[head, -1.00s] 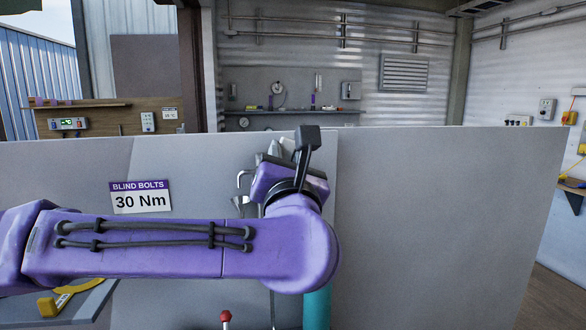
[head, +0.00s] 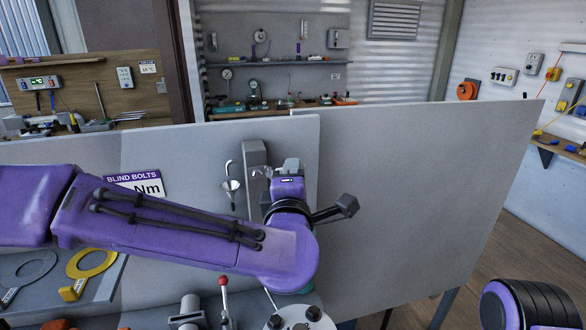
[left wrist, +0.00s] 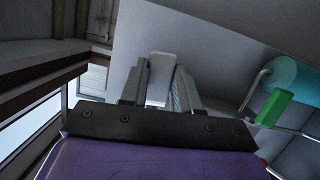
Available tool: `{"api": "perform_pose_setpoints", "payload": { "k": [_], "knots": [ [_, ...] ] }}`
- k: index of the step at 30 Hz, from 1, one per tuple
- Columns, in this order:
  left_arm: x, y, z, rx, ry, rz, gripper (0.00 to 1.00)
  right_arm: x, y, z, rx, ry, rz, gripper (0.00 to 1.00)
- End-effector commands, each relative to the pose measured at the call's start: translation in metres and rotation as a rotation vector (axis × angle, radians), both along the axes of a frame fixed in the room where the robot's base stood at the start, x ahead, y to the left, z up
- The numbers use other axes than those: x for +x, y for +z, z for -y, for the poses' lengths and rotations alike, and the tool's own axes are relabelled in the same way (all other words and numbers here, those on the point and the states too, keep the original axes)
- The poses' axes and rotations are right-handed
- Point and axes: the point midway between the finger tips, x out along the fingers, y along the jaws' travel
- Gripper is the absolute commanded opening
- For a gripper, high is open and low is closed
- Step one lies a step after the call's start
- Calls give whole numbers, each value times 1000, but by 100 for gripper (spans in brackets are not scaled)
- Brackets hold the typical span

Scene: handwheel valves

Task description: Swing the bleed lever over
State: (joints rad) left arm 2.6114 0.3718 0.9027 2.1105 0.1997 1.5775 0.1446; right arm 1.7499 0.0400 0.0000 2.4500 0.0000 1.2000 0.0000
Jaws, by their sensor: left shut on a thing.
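My left gripper (head: 284,170) is at the upright grey panel, in the middle of the head view, with its purple wrist below it. In the left wrist view its two grey fingers (left wrist: 160,92) are shut on a pale grey bar (left wrist: 160,76). I cannot tell for sure whether this bar is the bleed lever. A green handle (left wrist: 274,107) on a thin rod stands right of the fingers, beside a teal cylinder (left wrist: 291,76). A red-tipped lever (head: 224,283) stands at the bottom of the head view. My right gripper is not in view.
The grey panel (head: 405,200) stands across the middle. A hook and funnel (head: 232,186) hang left of my gripper. A "BLIND BOLTS" sign (head: 135,184) is partly covered by my arm. A yellow ring (head: 88,268) lies lower left.

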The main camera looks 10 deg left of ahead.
Motion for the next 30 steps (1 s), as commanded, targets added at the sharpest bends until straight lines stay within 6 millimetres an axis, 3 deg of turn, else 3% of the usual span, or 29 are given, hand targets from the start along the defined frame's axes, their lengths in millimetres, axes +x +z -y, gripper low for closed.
{"api": "perform_pose_setpoints", "payload": {
  "k": [2, 3, 5, 14, 30],
  "knots": [
    [0, 1, 1, 61, 0, -27, 9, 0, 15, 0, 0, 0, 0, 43],
    [0, -4, 1, 68, 0, -31, 37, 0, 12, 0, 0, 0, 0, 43],
    [0, -5, 0, 65, 0, -28, 56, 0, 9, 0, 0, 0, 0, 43],
    [-1, -5, 1, 62, 0, -26, 56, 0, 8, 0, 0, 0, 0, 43],
    [-54, -4, 23, 61, -1, -25, 56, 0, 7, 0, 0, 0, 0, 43]
  ]
}}
